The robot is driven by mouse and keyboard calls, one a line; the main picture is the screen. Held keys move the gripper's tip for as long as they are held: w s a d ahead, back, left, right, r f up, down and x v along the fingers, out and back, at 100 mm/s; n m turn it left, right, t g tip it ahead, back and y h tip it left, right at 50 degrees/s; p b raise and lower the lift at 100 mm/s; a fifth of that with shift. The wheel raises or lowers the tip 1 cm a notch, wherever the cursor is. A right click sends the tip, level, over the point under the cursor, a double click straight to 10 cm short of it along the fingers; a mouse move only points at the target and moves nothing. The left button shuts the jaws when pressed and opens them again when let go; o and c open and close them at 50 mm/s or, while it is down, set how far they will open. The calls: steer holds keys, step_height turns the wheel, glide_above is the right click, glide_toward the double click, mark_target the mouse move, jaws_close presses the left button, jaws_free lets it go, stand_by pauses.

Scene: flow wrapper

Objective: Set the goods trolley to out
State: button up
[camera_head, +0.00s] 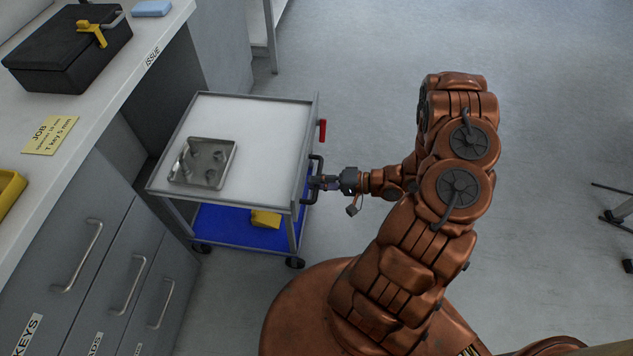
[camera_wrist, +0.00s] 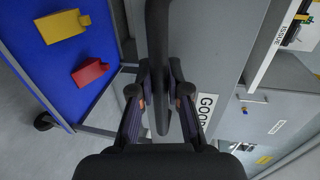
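The goods trolley (camera_head: 265,120) stands beside the grey bench in the head view, with a white top and a blue lower shelf. A black handle (camera_head: 318,163) sticks out from its right side. In the wrist view the handle (camera_wrist: 158,30) runs between the two fingers. My gripper (camera_head: 316,182) is at the handle, with its fingertips closed in on both sides of the bar, and it also shows in the wrist view (camera_wrist: 160,85). A partly hidden label reading "GOO" (camera_wrist: 206,110) is beside the fingers.
A metal tray (camera_head: 208,178) with several small parts sits on the trolley top. The lower shelf holds a yellow block (camera_wrist: 62,26) and a red block (camera_wrist: 90,71). A red lever (camera_head: 322,130) is near the handle.

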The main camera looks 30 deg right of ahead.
steer(key=o, duration=0.5)
steer(key=shift+w, duration=0.1)
steer(key=shift+c, duration=0.2)
steer(key=shift+d, duration=0.1)
steer(key=v, duration=1.2)
